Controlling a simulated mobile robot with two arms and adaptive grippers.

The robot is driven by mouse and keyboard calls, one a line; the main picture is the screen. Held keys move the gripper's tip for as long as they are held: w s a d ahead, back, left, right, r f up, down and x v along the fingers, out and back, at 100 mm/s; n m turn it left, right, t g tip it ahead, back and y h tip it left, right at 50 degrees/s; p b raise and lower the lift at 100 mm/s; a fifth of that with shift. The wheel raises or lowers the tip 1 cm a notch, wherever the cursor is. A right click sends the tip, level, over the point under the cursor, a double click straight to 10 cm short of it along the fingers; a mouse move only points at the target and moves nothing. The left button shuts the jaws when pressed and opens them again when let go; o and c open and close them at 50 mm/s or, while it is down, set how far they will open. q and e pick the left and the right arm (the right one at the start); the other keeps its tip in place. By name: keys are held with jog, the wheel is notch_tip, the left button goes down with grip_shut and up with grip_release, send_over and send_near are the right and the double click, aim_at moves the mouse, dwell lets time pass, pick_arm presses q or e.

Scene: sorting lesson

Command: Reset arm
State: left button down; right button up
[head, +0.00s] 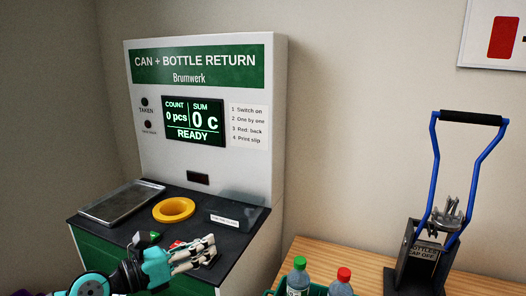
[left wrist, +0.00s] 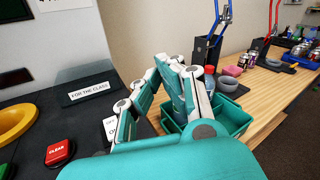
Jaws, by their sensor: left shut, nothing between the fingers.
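My left gripper (head: 208,245) hovers over the right front of the dark counter of the can and bottle return machine (head: 205,80). It is shut and empty; its fingers also show in the left wrist view (left wrist: 168,66). The machine's screen (head: 192,125) reads 0 pcs, 0 c and READY. A red CLEAR button (left wrist: 58,152) is left of the gripper in the left wrist view. My right gripper is in neither view.
A yellow ring (head: 174,209) and a metal tray (head: 121,202) are on the counter. A green crate (left wrist: 233,117) and bottles (head: 298,276) are on the wooden table to the right. A blue-handled crusher (head: 432,226) stands farther right.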

pick_arm(q)
jog(key=s+a+f+m+t+y, duration=0.1)
jog(key=s+a+f+m+y, duration=0.35)
jog(key=m, duration=0.75)
jog(key=s+a+f+m+y, duration=0.25)
jog(key=f+m+y, duration=0.4)
jog(key=m, duration=0.55)
jog(key=s+a+f+m+t+y, duration=0.1)
jog(key=s+a+f+m+y, duration=0.35)
jog(key=m, duration=0.75)
jog(key=s+d+f+n+g+h, duration=0.1)
jog(key=s+d+f+n+g, duration=0.15)
jog(key=s+f+g, duration=0.4)
jog(key=s+d+f+n+g+h, duration=0.1)
jog(key=s+f+n+g, duration=0.2)
jog(key=s+f, duration=0.65)
jog(key=s+f+g, duration=0.1)
jog(key=s+f, duration=0.1)
jog(key=f, duration=0.9)
jog(key=s+f, duration=0.2)
jog(key=f, duration=0.9)
jog(key=s+a+f+g, duration=0.1)
jog(key=s+a+f, duration=0.1)
jog(key=s+f, duration=1.5)
jog(key=shift+a+f, duration=0.2)
jog(key=shift+a, duration=0.2)
